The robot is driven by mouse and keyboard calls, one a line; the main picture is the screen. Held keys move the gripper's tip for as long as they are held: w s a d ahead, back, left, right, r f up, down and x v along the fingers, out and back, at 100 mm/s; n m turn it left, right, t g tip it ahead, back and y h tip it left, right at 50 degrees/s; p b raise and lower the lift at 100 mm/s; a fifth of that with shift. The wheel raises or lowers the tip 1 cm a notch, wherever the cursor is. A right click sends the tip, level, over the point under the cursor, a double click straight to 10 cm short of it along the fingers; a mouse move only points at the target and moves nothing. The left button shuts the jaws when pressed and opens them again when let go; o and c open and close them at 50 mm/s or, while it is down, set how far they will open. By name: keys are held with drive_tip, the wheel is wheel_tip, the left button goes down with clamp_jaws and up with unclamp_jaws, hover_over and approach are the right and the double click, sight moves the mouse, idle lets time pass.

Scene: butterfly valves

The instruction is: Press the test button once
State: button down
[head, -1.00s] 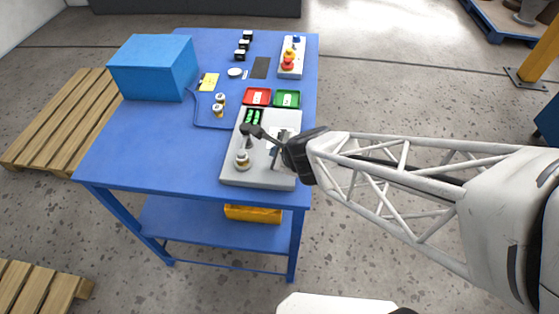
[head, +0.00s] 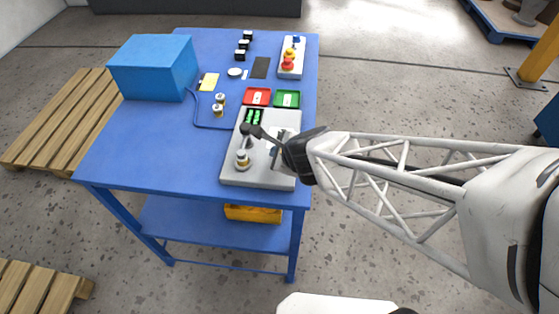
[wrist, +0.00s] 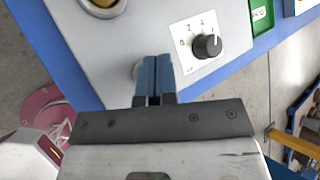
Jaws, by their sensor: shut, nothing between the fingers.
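My gripper (wrist: 156,62) shows in the wrist view with its two blue fingers shut together and empty. The fingertips are over the grey panel (wrist: 140,28), near its edge. A black dial knob (wrist: 207,46) on a white numbered plate is right of the fingertips. In the head view, my arm's end hides part of the grey panel (head: 232,173).
A brass-and-grey fitting (head: 243,160) stands on the panel's left. Red (head: 257,96) and green (head: 287,99) trays lie behind it. A control box (head: 291,58) with a red button is farther back. A blue box (head: 153,67) stands back left. The table's front left (head: 140,150) is clear.

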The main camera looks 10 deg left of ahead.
drive_tip(key=shift+f, duration=0.9)
idle(1.4)
drive_tip(key=shift+r, duration=0.85)
drive_tip(key=shift+r, duration=0.15)
drive_tip(key=shift+r, duration=2.35)
